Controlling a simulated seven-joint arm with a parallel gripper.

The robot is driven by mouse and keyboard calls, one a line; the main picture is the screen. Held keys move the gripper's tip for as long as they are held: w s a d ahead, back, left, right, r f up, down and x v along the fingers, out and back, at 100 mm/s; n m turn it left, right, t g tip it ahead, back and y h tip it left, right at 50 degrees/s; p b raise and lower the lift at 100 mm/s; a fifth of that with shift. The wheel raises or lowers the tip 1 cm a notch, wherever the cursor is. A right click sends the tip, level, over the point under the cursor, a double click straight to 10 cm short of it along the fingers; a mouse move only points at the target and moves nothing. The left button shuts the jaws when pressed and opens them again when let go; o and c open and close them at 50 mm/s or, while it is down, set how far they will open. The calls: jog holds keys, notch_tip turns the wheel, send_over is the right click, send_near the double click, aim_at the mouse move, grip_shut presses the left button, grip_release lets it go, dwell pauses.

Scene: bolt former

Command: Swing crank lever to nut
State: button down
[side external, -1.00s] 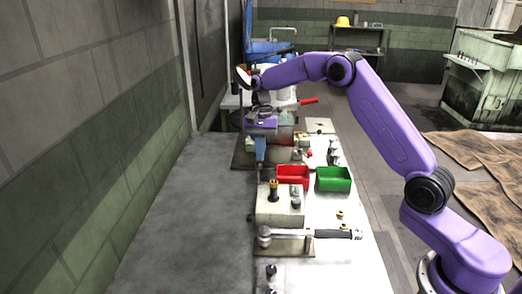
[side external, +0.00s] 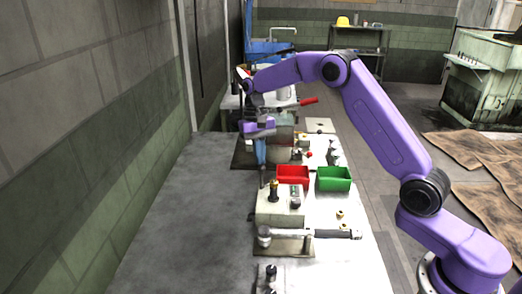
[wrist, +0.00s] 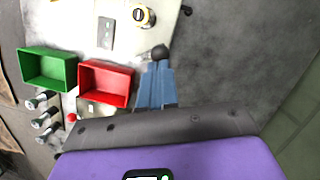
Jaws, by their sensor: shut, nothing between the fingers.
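My gripper (side external: 262,160) has its blue fingers pointing down, shut and empty, at the left edge of the bench row, beside the red bin. In the wrist view the shut fingers (wrist: 155,85) reach toward a dark round knob (wrist: 158,52) on a short pale rod, which looks like the crank lever. The fingertips are close to the knob; I cannot tell whether they touch. A pale block (side external: 280,208) stands nearer the side camera, with a dark and brass upright part (side external: 273,190) on top. I cannot tell which part is the nut.
A red bin (side external: 292,176) and a green bin (side external: 333,179) stand right of my gripper. A silver handle with a dark grip (side external: 310,234) lies across a stand nearer the camera. A red-handled tool (side external: 308,101) is behind. The grey surface at left (side external: 190,210) is clear.

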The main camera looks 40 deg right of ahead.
jog(key=shift+s+a+f+n+h, duration=0.1)
jog(key=shift+s+a+n+h, duration=0.15)
jog(key=shift+n, duration=0.5)
jog(key=shift+s+n+h, duration=0.15)
jog(key=shift+s+n, duration=0.2)
jog(key=shift+n, duration=0.4)
jog(key=shift+s+n+h, duration=0.2)
jog(key=shift+s+n, duration=0.15)
jog(key=shift+n, duration=0.5)
jog(key=shift+s+n+h, duration=0.2)
jog(key=shift+s+n, duration=0.1)
jog(key=shift+n, duration=0.55)
jog(key=shift+s, duration=0.4)
jog(key=shift+a, duration=0.1)
jog(key=shift+w+a, duration=0.1)
jog(key=shift+w, duration=0.5)
jog(key=w+v, duration=0.2)
jog(key=v, duration=0.9)
jog(key=shift+w, duration=0.3)
